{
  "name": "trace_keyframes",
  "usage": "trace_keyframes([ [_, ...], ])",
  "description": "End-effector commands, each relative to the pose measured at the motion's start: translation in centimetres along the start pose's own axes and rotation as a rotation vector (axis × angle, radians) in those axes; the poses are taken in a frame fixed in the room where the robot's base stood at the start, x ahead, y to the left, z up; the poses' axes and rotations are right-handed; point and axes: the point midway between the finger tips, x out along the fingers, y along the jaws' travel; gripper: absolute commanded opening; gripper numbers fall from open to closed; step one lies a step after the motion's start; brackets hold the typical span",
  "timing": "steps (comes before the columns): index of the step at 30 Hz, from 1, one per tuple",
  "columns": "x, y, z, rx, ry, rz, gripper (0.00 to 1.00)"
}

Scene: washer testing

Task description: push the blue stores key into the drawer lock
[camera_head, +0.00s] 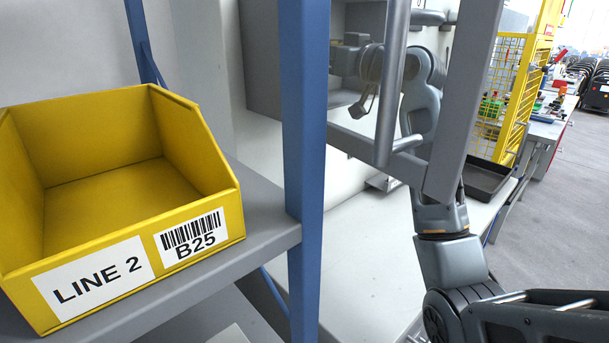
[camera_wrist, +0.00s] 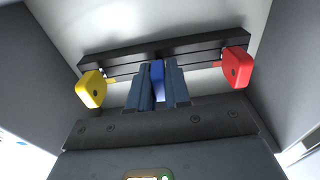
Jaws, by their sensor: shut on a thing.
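In the wrist view, my gripper (camera_wrist: 158,72) is shut on a blue piece (camera_wrist: 158,80), which looks like the blue stores key. Only a narrow strip of it shows between the two dark fingers; the fingers hide the rest. It is in front of a black rail (camera_wrist: 205,45), between a yellow key head (camera_wrist: 90,88) on the left and a red key head (camera_wrist: 237,67) on the right. I cannot tell whether the blue key touches the rail. In the head view, my arm reaches up into a grey open cabinet (camera_head: 270,60). I cannot make out a drawer lock.
A yellow bin (camera_head: 120,190) marked LINE 2 and B25 stands on a grey shelf (camera_head: 265,205) at left. A blue post (camera_head: 305,160) and a grey vertical bar (camera_head: 465,100) stand close around the arm. A black tray (camera_head: 485,180) lies on the bench behind the arm.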

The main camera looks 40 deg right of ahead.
Motion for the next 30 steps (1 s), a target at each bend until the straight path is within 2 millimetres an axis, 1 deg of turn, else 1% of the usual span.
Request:
trace_keyframes([
  [30,-3.8,0.1,0.0,0.001,0.0,0.001,0.0],
])
